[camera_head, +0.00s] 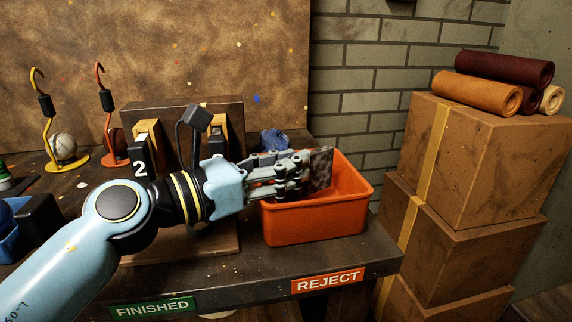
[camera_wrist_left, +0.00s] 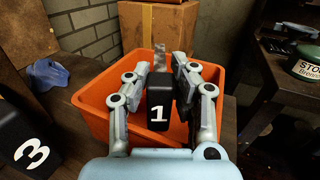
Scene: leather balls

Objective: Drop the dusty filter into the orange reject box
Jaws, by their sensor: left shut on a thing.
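My left gripper (camera_head: 295,172) reaches in from the left and is shut on the dusty filter (camera_head: 321,170), a dark, speckled flat piece. The filter is upright past my fingertips, over the opening of the orange reject box (camera_head: 315,226). In the left wrist view my gripper (camera_wrist_left: 165,72) is over the same box (camera_wrist_left: 95,105). A black block marked 1 (camera_wrist_left: 158,118) shows between its fingers; I cannot tell if it is part of the filter. My right gripper is not in view.
A REJECT label (camera_head: 328,281) and a FINISHED label (camera_head: 152,307) mark the table's front edge. Stacked cartons (camera_head: 470,165) stand right of the table. A blue crumpled cloth (camera_head: 273,139) lies behind the box. Hook stands (camera_head: 46,125) are at the left.

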